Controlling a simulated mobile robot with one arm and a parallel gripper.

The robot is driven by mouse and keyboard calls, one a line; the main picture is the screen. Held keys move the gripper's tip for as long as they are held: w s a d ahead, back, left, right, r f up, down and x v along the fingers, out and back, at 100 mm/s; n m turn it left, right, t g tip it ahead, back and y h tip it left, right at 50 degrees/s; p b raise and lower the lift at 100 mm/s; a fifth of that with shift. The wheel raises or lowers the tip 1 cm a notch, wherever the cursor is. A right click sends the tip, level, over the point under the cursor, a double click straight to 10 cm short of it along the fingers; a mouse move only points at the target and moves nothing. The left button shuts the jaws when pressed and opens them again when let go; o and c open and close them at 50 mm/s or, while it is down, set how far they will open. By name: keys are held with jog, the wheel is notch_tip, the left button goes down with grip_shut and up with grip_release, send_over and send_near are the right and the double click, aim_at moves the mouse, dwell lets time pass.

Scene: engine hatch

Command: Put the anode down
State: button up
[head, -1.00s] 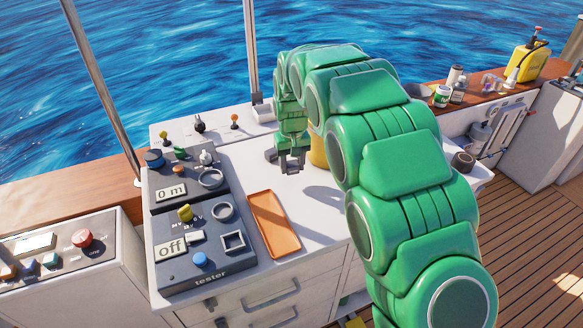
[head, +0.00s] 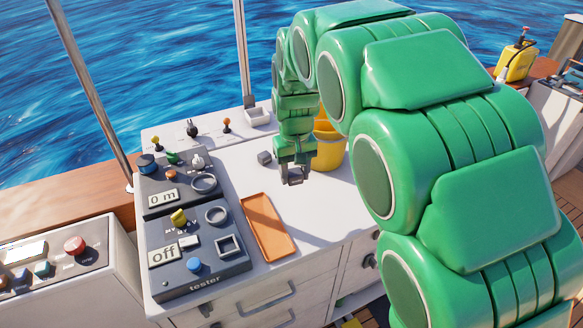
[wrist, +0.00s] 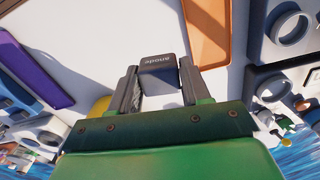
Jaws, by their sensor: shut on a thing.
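The anode (wrist: 160,68) is a dark grey block with "anode" printed on it. In the wrist view it sits between the two fingers of my gripper (wrist: 158,88), which is shut on it. In the head view my gripper (head: 293,178) points down over the white counter, between the orange tray and the yellow bucket. The anode is a small dark shape there, mostly hidden by the fingers. I cannot tell whether it touches the counter.
An orange tray (head: 268,228) lies left of my gripper, with the tester (head: 200,262) beyond it. A yellow bucket (head: 328,152) stands close on the right. The wrist view shows a purple tray (wrist: 35,68). White counter between is bare.

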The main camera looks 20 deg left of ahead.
jog(key=shift+s+d+r, duration=0.4)
jog(key=shift+s+d, duration=0.05)
jog(key=shift+s, duration=0.2)
jog(key=shift+w+d, duration=0.1)
jog(key=shift+d, duration=0.05)
jog(key=w+d+f+m, duration=0.2)
jog(key=w+d+m, duration=0.1)
jog(key=w+d, duration=0.95)
jog(key=w+d+f+m, duration=0.1)
jog(key=w+d+m, duration=0.3)
jog(key=w+d, duration=0.85)
jog(key=w+a+r+n, duration=0.1)
jog(key=a+r, duration=0.3)
jog(key=a, duration=0.6)
jog(key=w+a+r, duration=0.1)
jog(key=a+r, duration=0.3)
jog(key=a, duration=0.6)
jog(key=shift+m, duration=0.8)
jog(key=shift+s+a+f, duration=0.1)
jog(key=shift+a+f, duration=0.8)
jog(key=shift+f, duration=1.35)
jog(key=shift+s+a+f, duration=0.1)
jog(key=shift+a+f, duration=0.85)
jog(key=shift+f, duration=1.3)
jog(key=shift+s+a+f, duration=0.1)
jog(key=shift+a+f, duration=0.8)
jog(key=shift+f, duration=1.35)
